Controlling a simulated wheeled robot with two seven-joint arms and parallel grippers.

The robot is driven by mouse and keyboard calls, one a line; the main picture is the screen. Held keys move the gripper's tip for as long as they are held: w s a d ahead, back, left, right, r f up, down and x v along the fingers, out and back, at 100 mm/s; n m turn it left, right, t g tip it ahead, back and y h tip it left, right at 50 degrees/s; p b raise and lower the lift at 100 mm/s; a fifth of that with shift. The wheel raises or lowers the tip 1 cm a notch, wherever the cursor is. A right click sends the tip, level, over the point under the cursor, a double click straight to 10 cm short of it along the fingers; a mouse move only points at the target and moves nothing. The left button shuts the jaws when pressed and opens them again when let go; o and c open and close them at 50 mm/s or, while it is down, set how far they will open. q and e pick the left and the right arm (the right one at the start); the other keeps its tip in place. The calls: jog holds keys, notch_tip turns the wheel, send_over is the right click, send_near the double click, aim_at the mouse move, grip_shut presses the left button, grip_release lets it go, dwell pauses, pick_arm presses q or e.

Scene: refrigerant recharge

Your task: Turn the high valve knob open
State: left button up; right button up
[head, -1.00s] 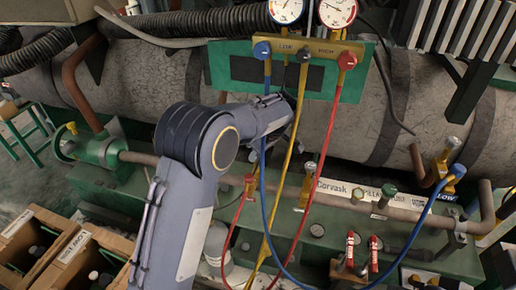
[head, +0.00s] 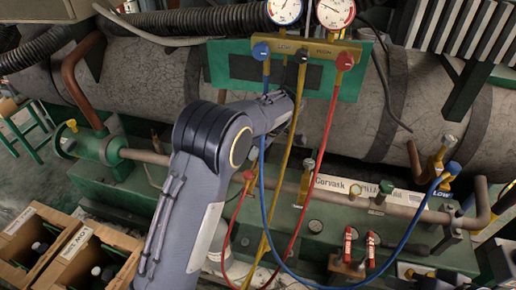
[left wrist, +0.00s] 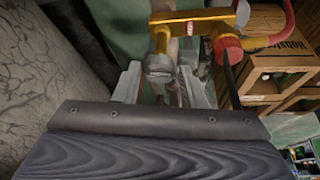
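The yellow manifold bar (head: 318,48) hangs under two round gauges. The high valve knob is red (head: 345,62), at the bar's right end. A blue knob (head: 261,51) is at the left end and a dark knob (head: 301,56) in the middle. In the head view the left fingertips are mostly hidden by the wrist. My right gripper is not in view.
Blue, yellow and red hoses (head: 329,120) hang from the bar, close to my left wrist. A green plate (head: 350,86) backs the manifold, before a large grey tank (head: 390,100). Wooden crates (head: 35,235) with bottles stand at lower left.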

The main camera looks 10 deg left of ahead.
pick_arm(q)
jog(key=shift+o, duration=1.2)
jog(key=p+v, duration=0.2)
jog(key=v, duration=0.5)
jog(key=shift+r, duration=0.2)
jog(key=shift+d, duration=0.1)
